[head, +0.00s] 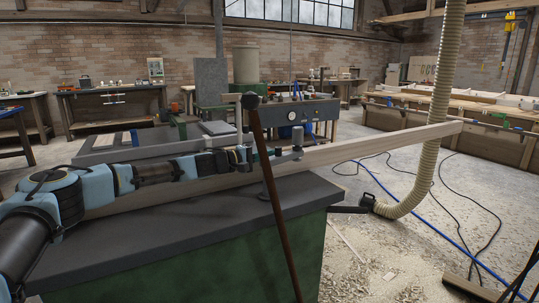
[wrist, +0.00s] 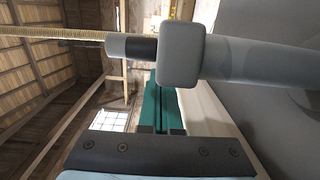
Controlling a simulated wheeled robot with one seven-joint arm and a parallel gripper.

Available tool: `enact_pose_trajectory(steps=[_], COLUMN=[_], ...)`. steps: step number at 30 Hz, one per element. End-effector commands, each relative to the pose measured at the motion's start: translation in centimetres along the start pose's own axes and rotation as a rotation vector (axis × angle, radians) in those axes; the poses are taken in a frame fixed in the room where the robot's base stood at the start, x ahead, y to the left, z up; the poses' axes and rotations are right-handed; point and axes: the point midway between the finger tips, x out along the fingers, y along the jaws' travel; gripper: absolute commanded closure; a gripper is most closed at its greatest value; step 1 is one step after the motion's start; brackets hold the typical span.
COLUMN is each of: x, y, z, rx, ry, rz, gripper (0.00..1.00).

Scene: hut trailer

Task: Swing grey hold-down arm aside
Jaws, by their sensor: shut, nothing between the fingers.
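The grey hold-down arm (head: 297,138) shows in the head view as a short grey upright cylinder with a collar, above the dark bench and beside a long pale timber. In the wrist view a grey rounded block on a grey bar (wrist: 181,60) crosses the upper picture, with a dark band left of the block. My gripper (head: 272,154) is shut and empty, with its tip just left of the grey piece. In the wrist view my gripper's fingers (wrist: 167,95) point up towards the block. I cannot tell whether they touch it.
The pale timber (head: 375,146) runs along the dark-topped green bench (head: 215,222). A brown rod (head: 274,190) slants across the view in front of my gripper. A ribbed hose (head: 443,95) hangs at the right. Cables and shavings cover the floor there.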

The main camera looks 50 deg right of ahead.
Motion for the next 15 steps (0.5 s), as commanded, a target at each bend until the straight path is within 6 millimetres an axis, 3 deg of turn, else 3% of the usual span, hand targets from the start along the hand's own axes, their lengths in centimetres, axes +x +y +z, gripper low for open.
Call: enact_pose_trajectory(steps=[15], x=[0.68], y=[-0.57], z=[0.81], rx=[0.002], ry=[-0.001], rz=[0.0], gripper=[1.0])
